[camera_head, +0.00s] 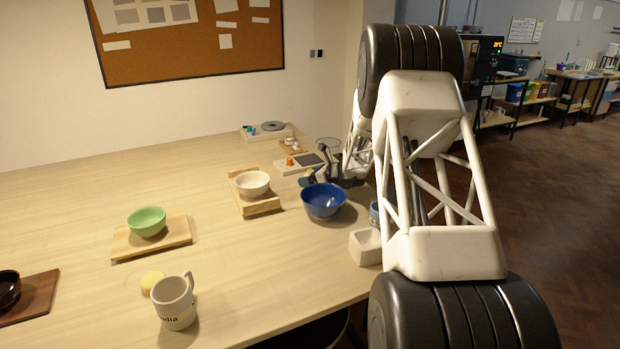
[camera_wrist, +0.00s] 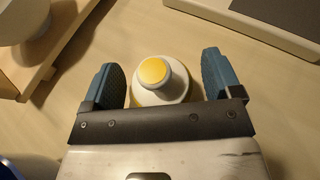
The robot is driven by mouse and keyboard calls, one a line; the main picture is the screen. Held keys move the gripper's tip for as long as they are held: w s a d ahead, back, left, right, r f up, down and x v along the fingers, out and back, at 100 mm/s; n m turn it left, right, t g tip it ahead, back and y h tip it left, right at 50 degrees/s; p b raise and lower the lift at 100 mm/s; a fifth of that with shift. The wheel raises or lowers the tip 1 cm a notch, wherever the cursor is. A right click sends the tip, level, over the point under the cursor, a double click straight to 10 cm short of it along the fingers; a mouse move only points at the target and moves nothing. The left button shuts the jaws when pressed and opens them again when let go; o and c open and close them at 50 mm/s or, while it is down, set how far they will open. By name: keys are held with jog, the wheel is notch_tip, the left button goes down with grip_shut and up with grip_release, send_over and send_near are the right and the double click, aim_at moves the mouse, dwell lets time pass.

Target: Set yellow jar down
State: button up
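The yellow jar (camera_wrist: 160,86) shows from above in the wrist view. It has a pale lid with a yellow knob, and a little yellow body shows around the lid's edge. It appears to stand upright on the table. My gripper (camera_wrist: 160,84) is open around it, one blue finger pad on each side with a visible gap to the jar. In the head view my gripper (camera_head: 322,176) is low over the table behind the blue bowl, partly hidden by my arm. I cannot make out the jar there.
The blue bowl (camera_head: 323,202) stands close in front of my gripper. A white bowl (camera_head: 252,183) sits on a wooden tray (camera_head: 262,207) to the left. A device with a dark panel (camera_head: 306,160) lies just behind. A white square pot (camera_head: 365,247) stands near the table's right edge.

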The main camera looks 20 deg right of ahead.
dwell(0.3)
jog(key=shift+r, duration=0.15)
jog(key=v, duration=1.2)
jog(key=shift+r, duration=0.1)
dwell(0.6)
